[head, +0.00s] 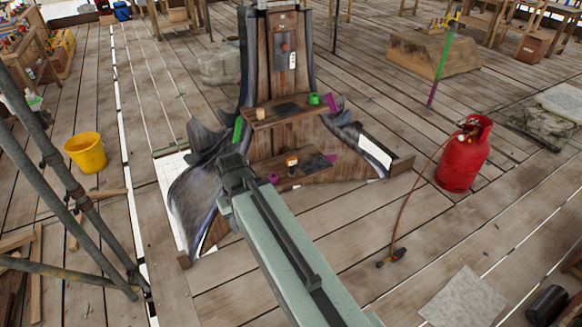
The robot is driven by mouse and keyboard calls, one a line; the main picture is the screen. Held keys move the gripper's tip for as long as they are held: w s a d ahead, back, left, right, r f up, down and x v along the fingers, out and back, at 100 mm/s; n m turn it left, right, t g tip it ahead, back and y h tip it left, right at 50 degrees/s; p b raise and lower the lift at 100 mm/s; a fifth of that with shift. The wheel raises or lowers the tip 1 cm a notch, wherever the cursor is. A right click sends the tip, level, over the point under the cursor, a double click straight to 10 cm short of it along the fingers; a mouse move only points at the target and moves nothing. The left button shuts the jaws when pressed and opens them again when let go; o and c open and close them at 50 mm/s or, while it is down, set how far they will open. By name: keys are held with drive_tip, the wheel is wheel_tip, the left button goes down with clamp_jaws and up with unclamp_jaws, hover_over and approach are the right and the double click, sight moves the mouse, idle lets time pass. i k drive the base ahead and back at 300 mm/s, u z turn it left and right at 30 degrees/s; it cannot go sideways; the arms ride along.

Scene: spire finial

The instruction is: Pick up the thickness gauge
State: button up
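My arm reaches from the bottom of the picture, and my dark gripper (237,172) is at its far end, in front of the left side of the wooden spire finial (290,140). Its fingers are too small and dark to tell open from shut. I cannot identify the thickness gauge for certain. The upper shelf (297,112) holds a green round item (314,99) and a small tan cup-like item (260,114). A small white item (293,61) is on the upright board.
Dark curved metal sheets (190,200) flare out at the finial's left. A yellow bucket (86,152) and scaffold poles (70,185) stand at left. A red gas cylinder (463,155) with a hose (413,205) is at right. The plank floor between finial and cylinder is mostly clear.

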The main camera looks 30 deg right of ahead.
sight(290, 162)
drive_tip(key=z, duration=0.95)
drive_tip(key=i, duration=1.9)
drive_tip(key=u, duration=2.65)
